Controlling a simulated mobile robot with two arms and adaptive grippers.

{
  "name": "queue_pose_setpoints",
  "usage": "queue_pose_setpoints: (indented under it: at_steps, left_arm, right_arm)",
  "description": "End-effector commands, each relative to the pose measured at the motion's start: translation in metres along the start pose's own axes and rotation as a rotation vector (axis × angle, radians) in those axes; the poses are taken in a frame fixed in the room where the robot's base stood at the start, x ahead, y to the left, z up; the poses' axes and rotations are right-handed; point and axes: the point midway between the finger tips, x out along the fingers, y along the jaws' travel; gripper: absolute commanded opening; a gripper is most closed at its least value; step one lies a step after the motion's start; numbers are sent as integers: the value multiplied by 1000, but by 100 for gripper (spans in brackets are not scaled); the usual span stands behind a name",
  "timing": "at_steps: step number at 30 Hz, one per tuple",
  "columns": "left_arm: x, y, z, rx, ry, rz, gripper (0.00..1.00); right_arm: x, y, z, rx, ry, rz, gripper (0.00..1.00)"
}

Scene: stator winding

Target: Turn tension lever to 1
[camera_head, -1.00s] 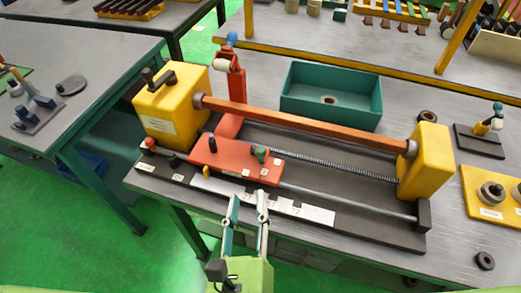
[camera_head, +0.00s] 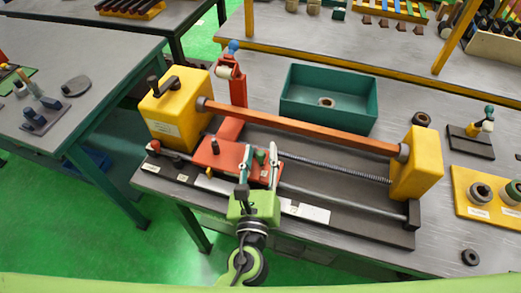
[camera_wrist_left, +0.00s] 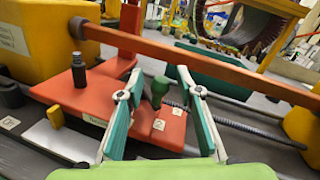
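The tension lever with its green knob (camera_head: 260,157) stands on the red carriage (camera_head: 205,156) of the winding machine. In the left wrist view the green knob (camera_wrist_left: 159,86) stands upright, with small white number labels (camera_wrist_left: 159,125) on the carriage beside it. My left gripper (camera_head: 260,149) is open, with one finger on each side of the knob. The left wrist view shows the open fingers (camera_wrist_left: 157,70) with gaps to the knob. The lever's foot is partly hidden. My right gripper is not in view.
A black knob (camera_head: 215,146) stands on the carriage left of the lever. The orange bar (camera_head: 310,128) crosses behind, between the yellow housings (camera_head: 172,108) and (camera_head: 417,165). A teal tray (camera_head: 345,115) sits behind the machine.

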Motion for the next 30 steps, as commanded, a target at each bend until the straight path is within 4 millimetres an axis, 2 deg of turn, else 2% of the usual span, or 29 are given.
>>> queue_pose_setpoints:
  at_steps: [9, 11, 13, 14, 23, 30]
  left_arm:
    - [3, 0, 0, -1, 0, 0, 33]
    - [3, 0, 0, -1, 0, 1, 20]
    - [3, 0, 0, -1, 0, 1, 2]
    - [3, 0, 0, -1, 0, 1, 0]
    - [3, 1, 1, 0, 5, -15, 0]
    - [1, 5, 4, 6, 38, -119, 0]
  right_arm:
    - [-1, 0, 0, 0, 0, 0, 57]
    - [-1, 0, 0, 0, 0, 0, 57]
    - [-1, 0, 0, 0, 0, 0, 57]
    - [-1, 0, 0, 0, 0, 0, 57]
    - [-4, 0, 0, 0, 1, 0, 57]
    - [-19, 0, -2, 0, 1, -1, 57]
